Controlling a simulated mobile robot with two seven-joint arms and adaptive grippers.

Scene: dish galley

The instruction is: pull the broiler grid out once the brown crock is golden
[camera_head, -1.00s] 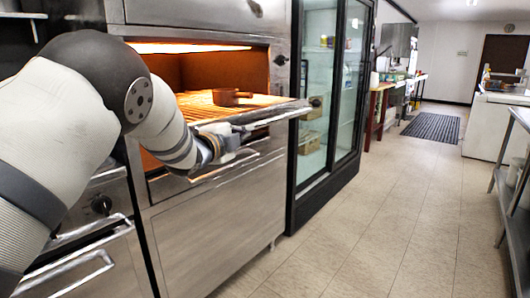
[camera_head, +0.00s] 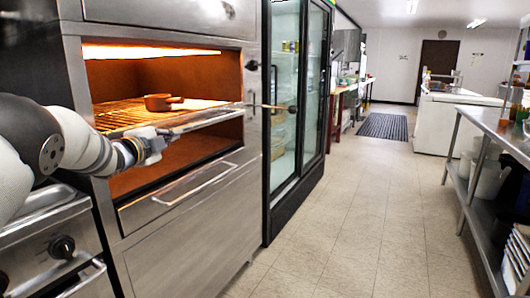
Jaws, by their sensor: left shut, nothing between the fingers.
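The broiler grid (camera_head: 118,118) sits in the lit oven opening, with its pale metal front edge toward me. The brown crock (camera_head: 158,102), small with a short handle on its right, stands upright on the grid. Its outside looks reddish brown, and its contents cannot be made out. My left gripper (camera_head: 156,145) is shut and empty, just in front of and below the left part of the grid's front edge. I cannot tell whether it touches the edge. My right gripper is out of view.
A lever with a dark knob (camera_head: 291,109) juts out at the oven's right side. A drawer handle (camera_head: 197,184) is below the opening. A glass-door fridge (camera_head: 285,100) stands to the right. The tiled floor (camera_head: 345,215) is clear up to the steel table (camera_head: 497,135).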

